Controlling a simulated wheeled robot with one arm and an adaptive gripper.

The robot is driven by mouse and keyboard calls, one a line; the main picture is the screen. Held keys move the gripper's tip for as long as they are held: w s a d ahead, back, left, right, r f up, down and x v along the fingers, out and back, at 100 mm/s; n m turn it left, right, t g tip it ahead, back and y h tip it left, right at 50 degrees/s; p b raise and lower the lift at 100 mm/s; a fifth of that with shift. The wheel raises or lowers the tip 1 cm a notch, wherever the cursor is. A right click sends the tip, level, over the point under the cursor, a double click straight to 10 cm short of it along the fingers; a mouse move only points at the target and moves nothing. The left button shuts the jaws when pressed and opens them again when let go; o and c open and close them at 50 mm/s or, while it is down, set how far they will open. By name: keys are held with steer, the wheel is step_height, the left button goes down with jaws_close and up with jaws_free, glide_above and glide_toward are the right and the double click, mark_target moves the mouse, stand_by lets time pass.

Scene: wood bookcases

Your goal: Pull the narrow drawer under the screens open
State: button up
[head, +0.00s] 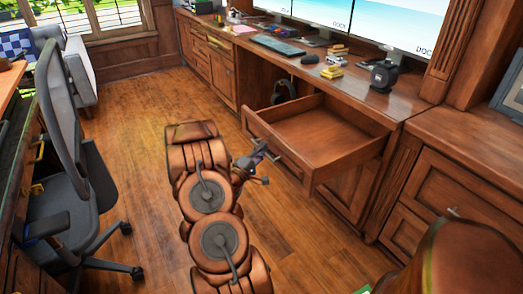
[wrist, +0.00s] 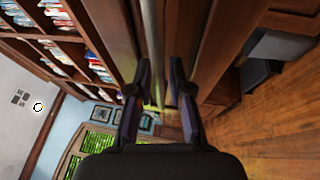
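The narrow drawer (head: 318,127) under the screens stands pulled well out of the desk; its empty inside shows in the head view. My gripper (head: 264,154) is at the outer side of its front panel, near the middle. In the wrist view my gripper (wrist: 160,78) has its two fingers apart, one on each side of a pale bar-like strip (wrist: 153,35). I cannot tell whether this strip is the handle or an edge of the drawer. No clear contact of the fingers with it shows. The handle is not plain in the head view.
The desktop (head: 350,90) above holds a keyboard (head: 278,46), a black device (head: 384,76) and small gold items. Large screens (head: 350,25) stand behind. An office chair (head: 70,190) is at the left.

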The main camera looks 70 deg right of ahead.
steer(key=shift+w+a, duration=0.1)
steer(key=v, duration=1.2)
stand_by(0.5)
steer(key=shift+f, duration=0.1)
